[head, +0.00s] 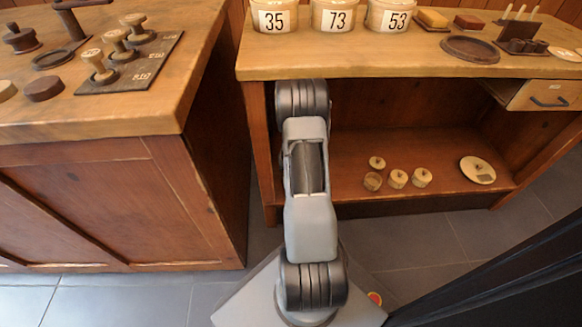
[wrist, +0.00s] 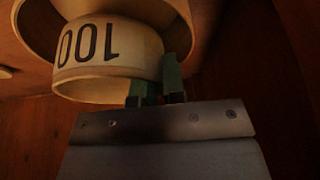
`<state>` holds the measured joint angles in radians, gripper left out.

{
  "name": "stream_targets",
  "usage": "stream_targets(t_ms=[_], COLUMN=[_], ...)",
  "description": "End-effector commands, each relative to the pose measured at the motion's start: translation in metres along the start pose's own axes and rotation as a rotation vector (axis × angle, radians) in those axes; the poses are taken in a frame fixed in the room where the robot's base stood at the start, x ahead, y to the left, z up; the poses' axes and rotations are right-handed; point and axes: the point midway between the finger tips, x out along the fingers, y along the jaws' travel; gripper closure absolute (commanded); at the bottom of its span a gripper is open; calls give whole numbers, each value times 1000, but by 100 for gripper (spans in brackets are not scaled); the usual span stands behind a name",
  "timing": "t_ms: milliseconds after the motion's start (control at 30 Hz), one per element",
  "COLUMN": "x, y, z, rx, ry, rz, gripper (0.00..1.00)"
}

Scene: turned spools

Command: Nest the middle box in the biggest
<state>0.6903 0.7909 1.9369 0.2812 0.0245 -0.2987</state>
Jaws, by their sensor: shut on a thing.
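In the wrist view, a pale round box marked 100 (wrist: 108,58), its number upside down, is at upper left. My gripper (wrist: 158,88), with green fingertips, is shut on the right part of this box's wall. A larger round pale box (wrist: 183,22) shows at the top, behind the box marked 100 and partly cut off by the frame. The smaller box overlaps the larger one's outline; I cannot tell whether it is inside or touching. In the head view my gripper and both boxes are hidden behind my arm and the bench.
Round tubs marked 35 (head: 274,17), 73 (head: 336,16) and 53 (head: 392,16) stand on the bench top (head: 430,62). Below, the open shelf (head: 440,150) holds several small lidded pots (head: 397,179) and a pale disc (head: 477,170). A second bench (head: 110,120) stands at left.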

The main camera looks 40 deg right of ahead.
Motion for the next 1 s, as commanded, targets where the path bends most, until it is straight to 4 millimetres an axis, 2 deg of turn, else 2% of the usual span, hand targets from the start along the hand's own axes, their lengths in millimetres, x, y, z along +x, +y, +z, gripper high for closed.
stream_targets(t_ms=[333,367,633,667,833,1000], x=[1,1,1,1,1,1], y=[0,0,0,0,0,0], z=[0,0,0,0,0,0], rx=[0,0,1,1,1,1], ry=[0,0,0,0,0,0], rz=[0,0,0,0,0,0], gripper=[100,89,63,60,59,43])
